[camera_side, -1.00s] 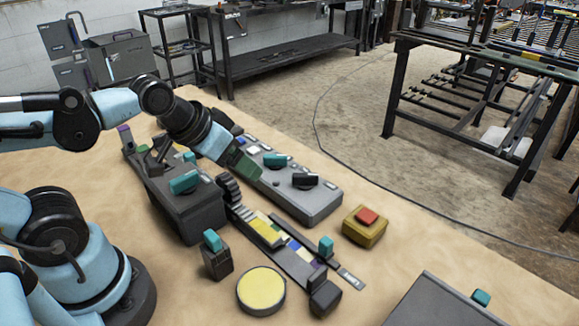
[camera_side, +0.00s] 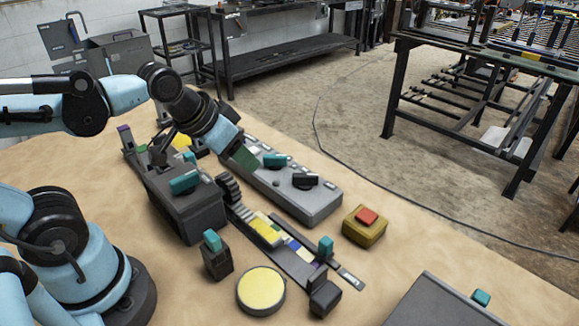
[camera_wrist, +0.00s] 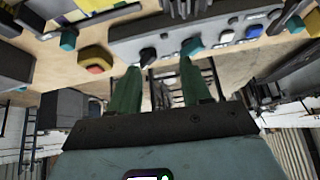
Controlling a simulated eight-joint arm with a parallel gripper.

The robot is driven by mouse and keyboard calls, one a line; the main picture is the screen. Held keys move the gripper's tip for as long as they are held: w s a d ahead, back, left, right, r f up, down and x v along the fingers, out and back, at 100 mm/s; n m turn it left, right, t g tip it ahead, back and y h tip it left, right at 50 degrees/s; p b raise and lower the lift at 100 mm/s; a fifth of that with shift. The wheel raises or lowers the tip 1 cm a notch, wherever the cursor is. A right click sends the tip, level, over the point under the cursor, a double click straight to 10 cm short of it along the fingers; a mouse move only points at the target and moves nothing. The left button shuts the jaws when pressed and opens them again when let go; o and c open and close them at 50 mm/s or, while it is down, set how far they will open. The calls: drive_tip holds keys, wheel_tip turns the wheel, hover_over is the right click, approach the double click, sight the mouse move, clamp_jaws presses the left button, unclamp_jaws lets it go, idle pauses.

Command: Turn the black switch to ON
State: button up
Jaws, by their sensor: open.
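The black switch (camera_side: 305,181) is a black rotary knob on the near end of the long grey panel (camera_side: 318,207). It also shows in the wrist view (camera_wrist: 148,57), just above the gap between my green fingers. Its ON and OFF markings are too small to read. My gripper (camera_side: 244,158) is above the panel, left of the black switch and close to the teal knob (camera_side: 274,160) in the side view. In the wrist view my gripper (camera_wrist: 158,72) has its two fingers apart with nothing held between them.
A yellow box with a red button (camera_side: 367,216) stands right of the panel. A dark box with a teal knob (camera_side: 185,183) and a slide track (camera_side: 284,250) lie to the left. A yellow disc (camera_side: 261,290) is in front.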

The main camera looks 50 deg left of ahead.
drive_tip(key=w+d+r+m+g, duration=0.2)
drive_tip(key=w+r+m+g, duration=0.15)
drive_tip(key=w, duration=0.25)
drive_tip(key=m+g, duration=0.3)
drive_tip(key=m, duration=0.2)
approach(305, 174)
wheel_tip(305, 174, down, 9)
drive_tip(key=shift+r, duration=0.2)
clamp_jaws()
